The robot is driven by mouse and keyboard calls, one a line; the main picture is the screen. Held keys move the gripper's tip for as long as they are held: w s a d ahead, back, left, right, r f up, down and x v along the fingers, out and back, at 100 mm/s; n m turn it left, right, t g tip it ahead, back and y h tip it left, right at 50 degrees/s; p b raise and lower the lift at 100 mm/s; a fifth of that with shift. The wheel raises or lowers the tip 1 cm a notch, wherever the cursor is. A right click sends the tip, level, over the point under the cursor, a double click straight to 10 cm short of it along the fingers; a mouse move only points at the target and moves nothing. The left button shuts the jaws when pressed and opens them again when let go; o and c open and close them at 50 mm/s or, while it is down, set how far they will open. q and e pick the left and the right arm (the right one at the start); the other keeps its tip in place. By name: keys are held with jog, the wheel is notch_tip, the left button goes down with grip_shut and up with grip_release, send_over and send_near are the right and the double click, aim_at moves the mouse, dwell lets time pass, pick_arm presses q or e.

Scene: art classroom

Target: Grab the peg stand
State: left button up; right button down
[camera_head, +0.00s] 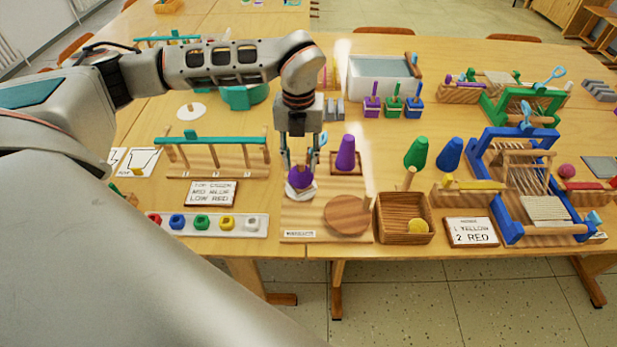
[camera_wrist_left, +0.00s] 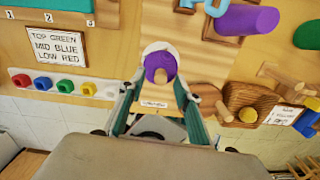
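A round purple piece (camera_head: 300,178) with a white base or disc sits on a pale wooden board (camera_head: 296,222). I take it for the peg stand but cannot be sure. My left gripper (camera_head: 299,163) points down right over it, its fingers apart on either side. In the left wrist view the purple piece (camera_wrist_left: 159,66) shows a light wooden peg end in its middle and a white rim behind. It lies between the open fingertips (camera_wrist_left: 156,84); whether they touch it I cannot tell. My right gripper is not in view.
A purple cone (camera_head: 345,153) stands close behind on the right. A round wooden disc (camera_head: 347,215) and an open wooden box (camera_head: 403,218) lie to the right. A wooden rack with a teal bar (camera_head: 213,135), a sign (camera_head: 211,193) and a colored-bead strip (camera_head: 215,224) lie left.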

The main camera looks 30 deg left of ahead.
aim_at(301, 185)
pick_arm(q)
jog(key=shift+w+f, duration=0.1)
jog(key=shift+f, duration=3.1)
grip_shut()
